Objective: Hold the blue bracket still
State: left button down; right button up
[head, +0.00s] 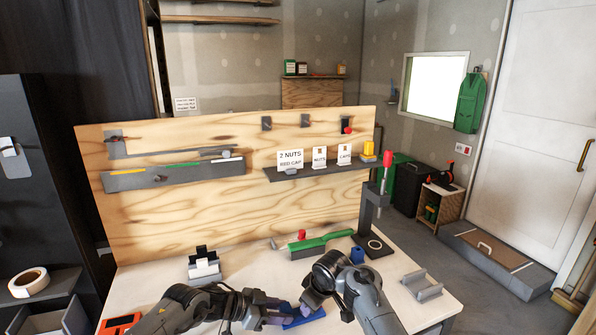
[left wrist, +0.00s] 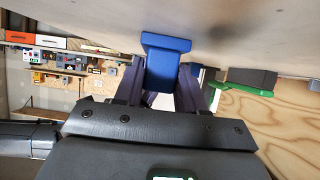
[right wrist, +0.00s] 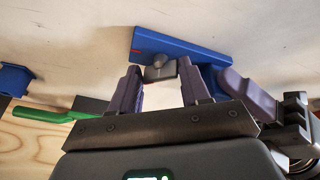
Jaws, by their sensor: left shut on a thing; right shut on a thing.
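The blue bracket (head: 308,317) lies low over the front of the bench in the head view, partly hidden by my arms. My left gripper (head: 285,310) is shut on it. In the left wrist view the bracket (left wrist: 166,56) stands between the purple fingers of the left gripper (left wrist: 163,75). In the right wrist view the bracket (right wrist: 195,50) is a long blue bar with a small red mark. My right gripper (right wrist: 158,72) is shut on a small grey part (right wrist: 159,68) with a rounded knob, close against the bracket. I cannot tell whether they are joined.
A press stand (head: 375,205) is at the right rear. A grey cradle (head: 422,286) stands right, a black-and-white holder (head: 204,266) left.

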jog(key=m, duration=0.1)
jog(key=m+h, duration=0.1)
jog(key=m, duration=0.2)
jog(key=shift+s+a+t+h, duration=0.15)
jog(key=shift+a+t+h, duration=0.1)
jog(key=shift+t+h, duration=0.05)
jog(key=m, duration=0.2)
jog(key=m+h, duration=0.1)
jog(key=m, duration=0.1)
jog(key=shift+a+h, duration=0.2)
jog(key=shift+h, duration=0.1)
jog(key=o, duration=1.1)
jog(key=shift+d, duration=0.1)
jog(key=shift+r, duration=0.1)
jog(key=shift+s+a+r, duration=0.15)
jog(key=shift+a+r, duration=0.05)
jog(key=shift+r, duration=0.3)
jog(key=v, duration=1)
jog(key=shift+s+d+r, duration=0.1)
jog(key=shift+d+r, duration=0.05)
jog(key=shift+r, duration=0.2)
